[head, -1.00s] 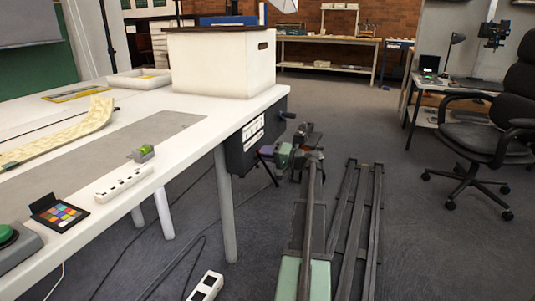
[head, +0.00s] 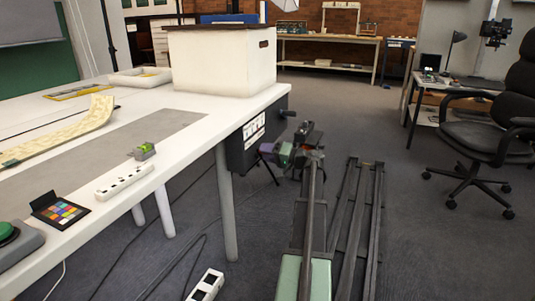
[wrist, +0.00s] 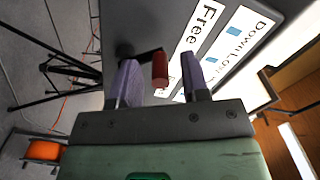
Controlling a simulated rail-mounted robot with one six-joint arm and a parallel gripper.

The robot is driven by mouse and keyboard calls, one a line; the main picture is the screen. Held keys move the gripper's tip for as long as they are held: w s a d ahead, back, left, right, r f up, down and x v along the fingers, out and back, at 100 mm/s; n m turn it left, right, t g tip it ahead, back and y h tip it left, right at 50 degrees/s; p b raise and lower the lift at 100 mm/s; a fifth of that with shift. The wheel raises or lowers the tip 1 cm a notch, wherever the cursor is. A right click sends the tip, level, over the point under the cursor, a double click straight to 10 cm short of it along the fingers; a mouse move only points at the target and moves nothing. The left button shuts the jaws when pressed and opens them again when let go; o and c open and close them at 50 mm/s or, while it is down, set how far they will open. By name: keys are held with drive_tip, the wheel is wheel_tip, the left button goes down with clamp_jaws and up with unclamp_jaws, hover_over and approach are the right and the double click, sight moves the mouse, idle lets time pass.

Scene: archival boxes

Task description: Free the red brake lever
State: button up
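The red brake lever (wrist: 160,68) shows in the wrist view as a short red bar on a dark grey box (wrist: 135,22) beside white labels, one reading "Free". My gripper (wrist: 159,80) has two purple fingers standing apart, one on each side of the lever in the picture, with a visible gap at both. I cannot tell how deep the lever sits between them. In the head view my gripper (head: 266,152) is close to the labelled face of the dark box (head: 236,152) under the table's edge. The red lever is not visible there.
The white table (head: 100,225) bears a white archival box (head: 220,65). A tripod (wrist: 60,70) stands beyond the dark box. An office chair (head: 490,130) is at right; open floor lies between.

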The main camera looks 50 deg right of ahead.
drive_tip(key=shift+s, duration=0.1)
drive_tip(key=v, duration=1)
drive_tip(key=shift+s, duration=0.25)
drive_tip(key=shift+r, duration=0.1)
